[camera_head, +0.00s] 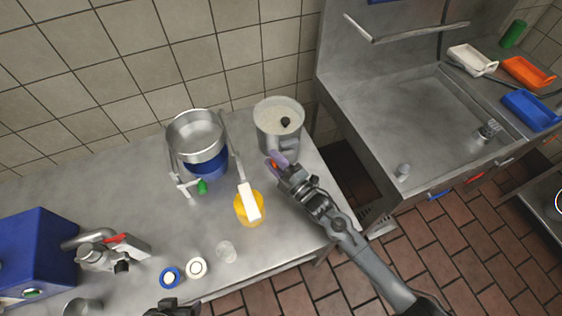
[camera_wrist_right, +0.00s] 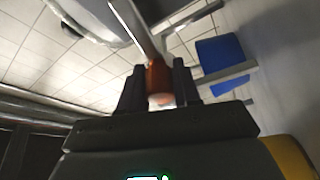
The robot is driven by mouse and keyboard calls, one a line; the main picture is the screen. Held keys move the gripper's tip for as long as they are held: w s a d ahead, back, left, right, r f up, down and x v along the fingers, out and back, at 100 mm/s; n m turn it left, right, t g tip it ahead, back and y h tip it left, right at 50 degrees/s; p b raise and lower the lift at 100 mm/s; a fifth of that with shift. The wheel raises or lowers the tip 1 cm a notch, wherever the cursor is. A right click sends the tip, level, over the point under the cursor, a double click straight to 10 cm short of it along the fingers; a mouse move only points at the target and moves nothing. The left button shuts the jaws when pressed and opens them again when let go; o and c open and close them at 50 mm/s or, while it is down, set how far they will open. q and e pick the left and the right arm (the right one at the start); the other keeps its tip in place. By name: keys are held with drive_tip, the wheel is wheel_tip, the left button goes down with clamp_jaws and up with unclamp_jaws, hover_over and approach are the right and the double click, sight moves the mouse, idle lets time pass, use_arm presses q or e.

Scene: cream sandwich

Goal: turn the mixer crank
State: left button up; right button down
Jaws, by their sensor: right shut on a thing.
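A grey pot-like mixer (camera_head: 279,134) stands at the right end of the counter. It holds a pale substance and has a small black knob on top. My right gripper (camera_head: 278,164) is at its near side, shut on a small orange-red handle (camera_head: 271,163). In the right wrist view the reddish-brown handle (camera_wrist_right: 159,78) sits between the two fingers, with a metal rod running up from it beside a large round metal rim. I take this to be the crank. A dark part at the bottom edge seems to be my left gripper (camera_head: 172,307); its fingers are not clear.
A steel bowl (camera_head: 195,135) on a blue base with a metal frame stands left of the mixer. A sink (camera_head: 430,120) is at right, beyond a gap.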

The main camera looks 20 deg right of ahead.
drive_tip(key=c, duration=1.2)
unclamp_jaws()
drive_tip(key=shift+o, duration=0.4)
drive_tip(key=shift+a, duration=0.1)
drive_tip(key=shift+s+d+f, duration=0.15)
drive_tip(key=shift+s+d, duration=0.25)
drive_tip(key=shift+s, duration=0.2)
drive_tip(key=p+v, duration=0.1)
drive_tip(key=v, duration=0.7)
drive_tip(key=shift+s+d+p, duration=0.25)
drive_tip(key=shift+s+p, duration=0.05)
drive_tip(key=shift+s, duration=0.35)
